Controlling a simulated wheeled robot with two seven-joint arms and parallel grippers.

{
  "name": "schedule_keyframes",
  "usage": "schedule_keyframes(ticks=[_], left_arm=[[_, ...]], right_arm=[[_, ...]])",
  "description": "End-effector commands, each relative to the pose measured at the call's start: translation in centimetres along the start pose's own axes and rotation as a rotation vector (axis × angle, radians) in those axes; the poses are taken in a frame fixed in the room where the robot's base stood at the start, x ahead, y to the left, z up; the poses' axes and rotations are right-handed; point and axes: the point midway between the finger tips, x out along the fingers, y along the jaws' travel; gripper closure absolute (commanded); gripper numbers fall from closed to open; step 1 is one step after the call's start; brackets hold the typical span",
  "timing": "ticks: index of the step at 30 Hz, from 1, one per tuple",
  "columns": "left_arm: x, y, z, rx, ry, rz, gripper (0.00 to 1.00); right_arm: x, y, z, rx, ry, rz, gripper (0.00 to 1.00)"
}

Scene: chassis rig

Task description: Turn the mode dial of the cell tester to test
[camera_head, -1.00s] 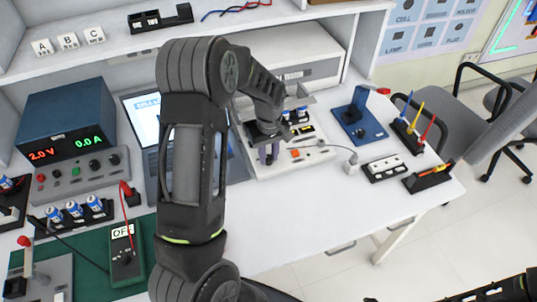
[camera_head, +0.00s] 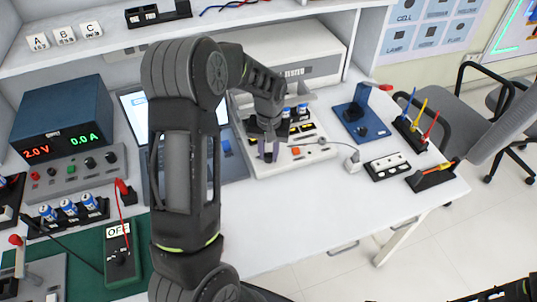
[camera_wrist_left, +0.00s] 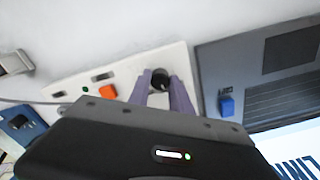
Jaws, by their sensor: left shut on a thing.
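The cell tester, a white panel (camera_head: 285,168) with an orange button (camera_head: 296,151), lies on the bench at the middle of the head view. It also shows in the wrist view (camera_wrist_left: 128,76).
Blue-white cells (camera_head: 302,109) stand at the back of the tester. A laptop (camera_head: 232,165) is close at its left, a blue fixture (camera_head: 362,128) at its right. A meter marked OFF (camera_head: 120,260) lies at front left. The bench's front middle is clear.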

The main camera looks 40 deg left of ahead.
Motion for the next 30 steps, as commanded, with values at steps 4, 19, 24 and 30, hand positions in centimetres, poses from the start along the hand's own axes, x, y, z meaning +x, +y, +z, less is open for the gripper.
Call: schedule_keyframes(ticks=[4,19,24,30], left_arm=[[0.13,0.02,0.0,0.108,0.002,0.001,1.0],[0.03,-0.03,0.05,0.267,0.001,0.0,1.0],[0.02,-0.03,0.06,0.268,0.001,0.0,1.0],[0.03,-0.03,0.06,0.267,0.001,0.0,0.69]], right_arm=[[0.55,0.22,0.0,0.0,0.0,0.0,0.64],[0.95,0.37,-0.03,0.0,0.001,0.0,0.64],[0.95,0.37,-0.03,0.0,0.001,0.0,0.64],[0.95,0.37,-0.03,0.0,0.001,0.0,0.64]])
